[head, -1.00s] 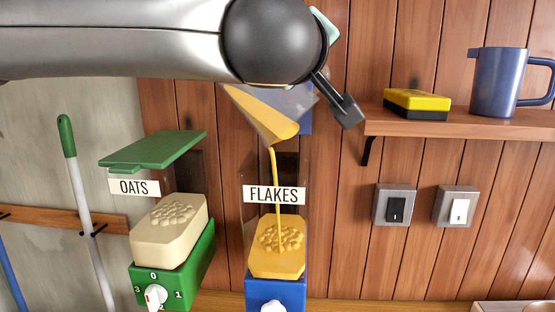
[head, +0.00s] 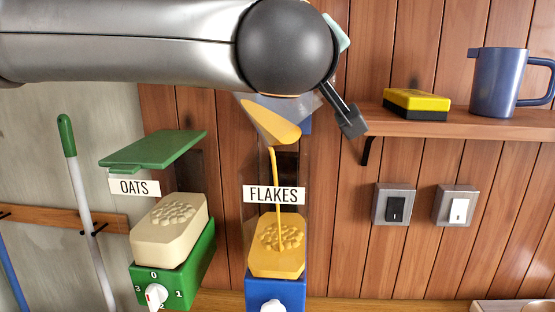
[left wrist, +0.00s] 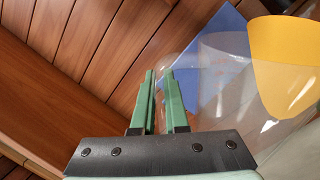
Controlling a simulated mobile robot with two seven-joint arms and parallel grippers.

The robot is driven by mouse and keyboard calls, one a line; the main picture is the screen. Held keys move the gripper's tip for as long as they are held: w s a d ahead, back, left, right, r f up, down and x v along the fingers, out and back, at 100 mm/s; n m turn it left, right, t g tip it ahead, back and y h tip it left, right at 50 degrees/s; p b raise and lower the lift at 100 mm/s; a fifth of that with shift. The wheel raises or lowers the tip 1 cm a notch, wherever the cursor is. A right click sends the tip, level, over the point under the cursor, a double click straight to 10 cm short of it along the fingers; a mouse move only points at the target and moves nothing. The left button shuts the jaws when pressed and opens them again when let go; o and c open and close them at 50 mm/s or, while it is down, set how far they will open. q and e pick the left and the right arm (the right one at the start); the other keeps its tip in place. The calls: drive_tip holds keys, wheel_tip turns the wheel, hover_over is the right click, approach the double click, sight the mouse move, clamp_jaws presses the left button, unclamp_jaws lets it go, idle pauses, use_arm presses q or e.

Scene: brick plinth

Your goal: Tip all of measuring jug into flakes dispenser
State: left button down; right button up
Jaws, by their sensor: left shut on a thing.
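The clear measuring jug (head: 299,103) is tipped steeply above the flakes dispenser, and a yellow stream runs from its lip. It also shows in the left wrist view (left wrist: 215,95) with yellow contents (left wrist: 285,60) at one end. My left gripper (left wrist: 160,82) is shut on the jug; in the head view my arm hides most of its grip. The flakes dispenser (head: 275,292) has a blue base, a FLAKES label and a clear bin partly filled with yellow flakes (head: 278,258). The stream lands inside the bin. My right gripper is not in view.
The oats dispenser (head: 205,255), green with its lid (head: 155,150) raised, stands to the left. A shelf (head: 470,124) at right holds a yellow-black box (head: 416,104) and a blue mug (head: 497,82). Two wall switches (head: 394,205) are below it. A green-topped pole (head: 84,210) leans at left.

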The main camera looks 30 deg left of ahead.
use_arm(q)
drive_tip(key=shift+w+d+f+m, duration=0.1)
drive_tip(key=shift+d+f+m, duration=0.15)
drive_tip(key=shift+d+m, duration=0.2)
idle(0.8)
idle(0.7)
